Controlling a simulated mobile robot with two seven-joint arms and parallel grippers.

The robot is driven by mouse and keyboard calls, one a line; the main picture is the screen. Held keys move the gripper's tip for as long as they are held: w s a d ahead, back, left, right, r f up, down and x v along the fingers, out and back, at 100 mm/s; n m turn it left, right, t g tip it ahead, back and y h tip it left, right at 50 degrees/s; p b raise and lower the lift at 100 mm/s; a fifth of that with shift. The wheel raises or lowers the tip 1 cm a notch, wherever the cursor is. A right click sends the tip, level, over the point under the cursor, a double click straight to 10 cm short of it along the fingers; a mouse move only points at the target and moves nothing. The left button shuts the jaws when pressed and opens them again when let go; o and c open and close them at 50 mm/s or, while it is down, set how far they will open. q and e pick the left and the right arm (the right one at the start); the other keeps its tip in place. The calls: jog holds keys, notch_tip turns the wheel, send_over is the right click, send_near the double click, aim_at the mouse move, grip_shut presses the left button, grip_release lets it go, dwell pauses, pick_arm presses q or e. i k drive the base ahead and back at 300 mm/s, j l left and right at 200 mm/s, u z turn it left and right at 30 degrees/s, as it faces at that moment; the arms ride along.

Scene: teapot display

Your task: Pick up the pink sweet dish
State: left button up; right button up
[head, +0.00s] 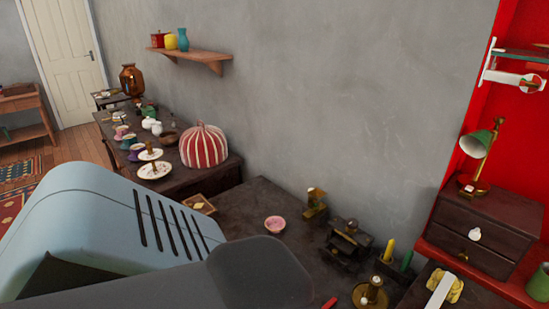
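The pink sweet dish (275,224) is a small round pink bowl. It stands on the dark table (262,197) in the lower middle of the head view, clear of other objects. A large pale blue and grey part of my own body fills the lower left and hides the near part of the table. Neither of my grippers can be made out in this view, and nothing is seen touching the dish.
Brass items (315,204) and a dark scale-like device (347,243) stand right of the dish. Candles (389,250) and a brass candle holder (370,294) are nearer. A small wooden tray (199,204) lies left. A striped red-and-white cosy (203,147) stands behind.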

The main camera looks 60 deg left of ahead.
aim_at(276, 224)
jog(key=j, duration=1.05)
jog(key=k+j, duration=0.1)
jog(key=j, duration=0.95)
jog(key=z, duration=0.05)
